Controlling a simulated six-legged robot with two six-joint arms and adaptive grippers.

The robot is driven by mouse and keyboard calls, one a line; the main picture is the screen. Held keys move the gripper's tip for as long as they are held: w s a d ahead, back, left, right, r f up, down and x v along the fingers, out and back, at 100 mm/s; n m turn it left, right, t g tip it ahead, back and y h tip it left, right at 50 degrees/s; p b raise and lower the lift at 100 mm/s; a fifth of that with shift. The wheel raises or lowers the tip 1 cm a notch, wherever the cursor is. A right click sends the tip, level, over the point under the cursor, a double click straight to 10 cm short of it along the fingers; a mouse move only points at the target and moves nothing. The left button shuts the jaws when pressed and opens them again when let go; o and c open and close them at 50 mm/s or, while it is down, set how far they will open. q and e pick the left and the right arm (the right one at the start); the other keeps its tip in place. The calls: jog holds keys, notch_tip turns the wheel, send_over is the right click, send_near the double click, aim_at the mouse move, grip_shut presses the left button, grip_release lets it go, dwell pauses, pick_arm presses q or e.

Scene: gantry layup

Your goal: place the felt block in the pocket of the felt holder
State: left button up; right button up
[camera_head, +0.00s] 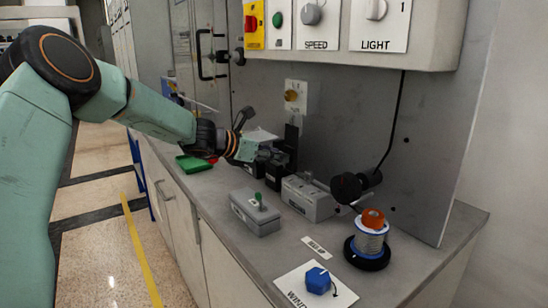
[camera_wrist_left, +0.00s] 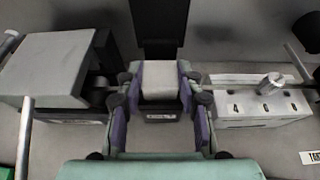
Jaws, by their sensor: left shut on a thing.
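A pale grey felt block (camera_wrist_left: 159,82) is between the fingers of my left gripper (camera_wrist_left: 160,92) in the wrist view. The gripper, with purple pads, is shut on it. Just below the block is the black, labelled front of what looks like the felt holder (camera_wrist_left: 160,117). The block lines up with it, but I cannot tell whether it sits in the pocket or just above it. In the head view my left gripper (camera_head: 256,151) reaches over the bench at the black fixtures (camera_head: 279,171), and the fingers hide the block. My right gripper is out of view.
A grey box (camera_wrist_left: 43,68) stands left of the gripper and a numbered grey block (camera_wrist_left: 250,108) right of it. A grey box with a green knob (camera_head: 256,212), a wire spool (camera_head: 370,240) and a blue knob (camera_head: 318,280) are nearer on the bench. A green tray (camera_head: 194,163) lies behind.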

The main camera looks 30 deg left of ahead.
pick_arm(q)
jog(key=shift+s+r, duration=0.1)
jog(key=shift+s, duration=0.1)
jog(key=o, duration=0.8)
jog(key=shift+f, duration=0.25)
jog(key=shift+r, duration=0.1)
